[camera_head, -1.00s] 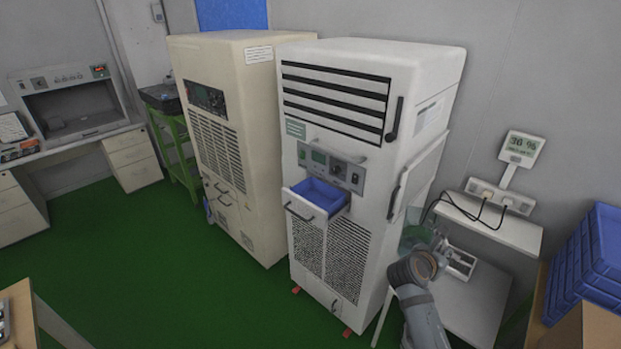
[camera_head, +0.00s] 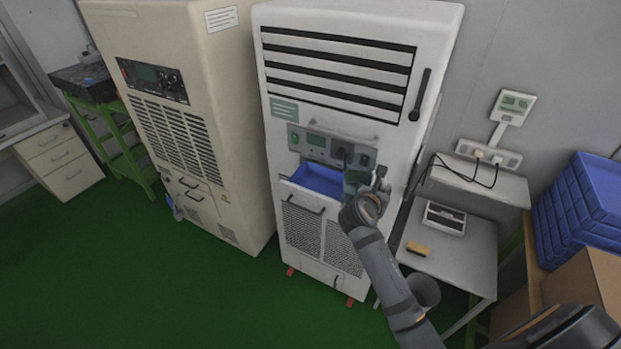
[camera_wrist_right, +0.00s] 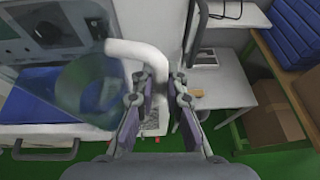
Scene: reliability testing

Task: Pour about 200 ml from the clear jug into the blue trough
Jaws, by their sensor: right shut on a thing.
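The blue trough (camera_head: 322,179) is an open drawer-like tray at the front of the white cabinet (camera_head: 300,85), below its control panel. My right gripper (camera_head: 378,183) is beside the trough's right end, in front of the panel. In the right wrist view my right gripper (camera_wrist_right: 158,92) is shut on the white handle (camera_wrist_right: 138,52) of the clear jug (camera_wrist_right: 82,88). The jug's see-through body is left of the fingers and overlaps the blue trough (camera_wrist_right: 22,108) in that view. In the head view the jug is mostly hidden by the gripper. I cannot tell its liquid level or exact tilt. My left gripper is out of view.
A beige cabinet (camera_head: 170,110) stands left of the white one. To the right are a small white table (camera_head: 462,255) with a yellow block (camera_head: 418,248), a wall shelf (camera_head: 480,180) with plugged cables, blue crates (camera_head: 585,205) and a cardboard box (camera_head: 590,280). Green floor is clear in front.

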